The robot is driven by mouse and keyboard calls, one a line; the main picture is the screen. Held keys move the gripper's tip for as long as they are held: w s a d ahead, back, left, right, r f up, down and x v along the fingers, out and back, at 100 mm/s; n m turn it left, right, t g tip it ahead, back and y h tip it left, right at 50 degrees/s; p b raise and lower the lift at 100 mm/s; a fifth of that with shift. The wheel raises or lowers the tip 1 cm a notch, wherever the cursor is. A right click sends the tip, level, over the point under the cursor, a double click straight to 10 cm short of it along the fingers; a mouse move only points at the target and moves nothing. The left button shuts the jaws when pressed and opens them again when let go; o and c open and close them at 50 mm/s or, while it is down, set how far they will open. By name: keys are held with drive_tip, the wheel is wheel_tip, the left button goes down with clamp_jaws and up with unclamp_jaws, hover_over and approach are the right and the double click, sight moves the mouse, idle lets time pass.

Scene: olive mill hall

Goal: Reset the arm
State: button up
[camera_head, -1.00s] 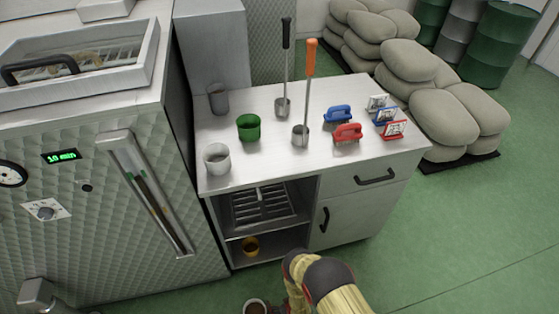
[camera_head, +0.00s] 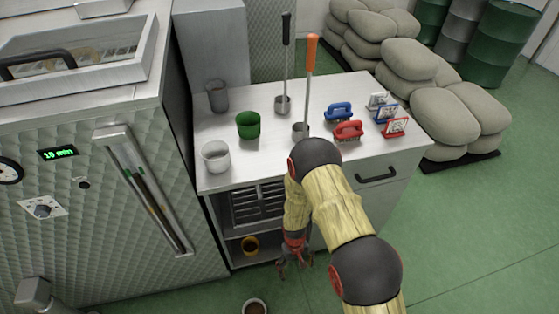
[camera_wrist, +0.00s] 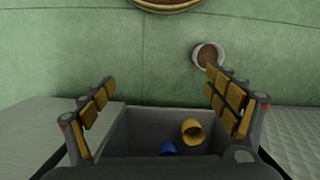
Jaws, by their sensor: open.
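My gripper (camera_head: 294,266) hangs fingers-down in front of the cabinet's open shelf, below the counter top (camera_head: 235,178). In the wrist view its two yellow-padded fingers (camera_wrist: 160,80) stand wide apart with nothing between them. My arm bends over the counter's front edge and hides part of the cabinet front. A yellow cup (camera_head: 250,245) is on the lower shelf; it also shows in the wrist view (camera_wrist: 192,130), beside a small blue item (camera_wrist: 168,148). A cup with brown contents (camera_head: 255,308) stands on the floor; it shows in the wrist view too (camera_wrist: 207,57).
A machine (camera_head: 90,215) stands left. Green floor (camera_head: 460,240) is clear at right.

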drive_tip(key=s+d+r+m+b, duration=0.1)
drive_tip(key=d+r, duration=0.1)
drive_tip(key=r, duration=1.1)
drive_tip(key=s+d+r+b, duration=0.1)
drive_tip(key=s+d+r, duration=0.15)
drive_tip(key=r, duration=1.15)
drive_tip(key=s+d+r+m+t+b, duration=0.1)
drive_tip(key=s+d+r+t, duration=0.1)
drive_tip(key=r, duration=0.7)
drive_tip(key=s+d+r+m+t+b, duration=0.1)
drive_tip(key=s+d+r+t, duration=0.2)
drive_tip(key=r, duration=0.7)
drive_tip(key=s+d+r+m+t+b, duration=0.1)
drive_tip(key=s+d+r+t, duration=0.1)
drive_tip(key=s+r, duration=0.4)
wheel_tip(320, 180, up, 4)
drive_tip(key=shift+s+d+f+t+y, duration=0.2)
drive_tip(key=shift+d+f+t+y, duration=0.1)
drive_tip(key=shift+d+y, duration=0.1)
drive_tip(key=shift+c, duration=0.5)
